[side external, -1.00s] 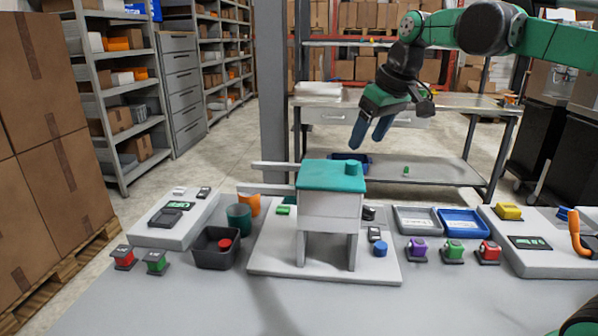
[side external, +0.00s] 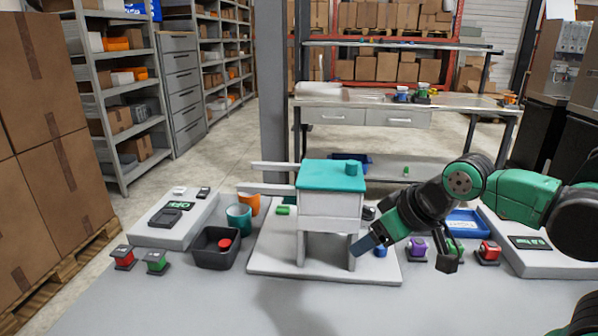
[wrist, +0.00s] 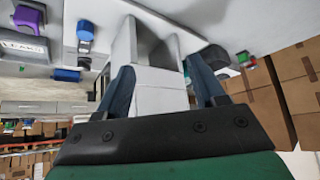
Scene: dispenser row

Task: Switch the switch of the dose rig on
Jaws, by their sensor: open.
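The dose rig (side external: 330,212) is a white housing with a teal lid on legs, standing on a pale base plate (side external: 290,268). My gripper (side external: 364,244) is open and low at the rig's right front, close to its right leg. In the wrist view my open fingers (wrist: 164,84) show on either side of the white rig body, with nothing seen held. A blue round knob (side external: 380,251) sits on the plate, partly behind the gripper; it also shows in the wrist view (wrist: 85,27). A small pale-and-dark switch-like part (wrist: 84,47) is beside it, hidden by my gripper in the side view. Its setting is unclear.
A purple button (side external: 417,247) and a red button (side external: 489,252) stand right of the plate, with a blue tray (side external: 468,219) behind. A dark bin (side external: 214,258) and teal cup (side external: 238,218) stand left. The table front is clear.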

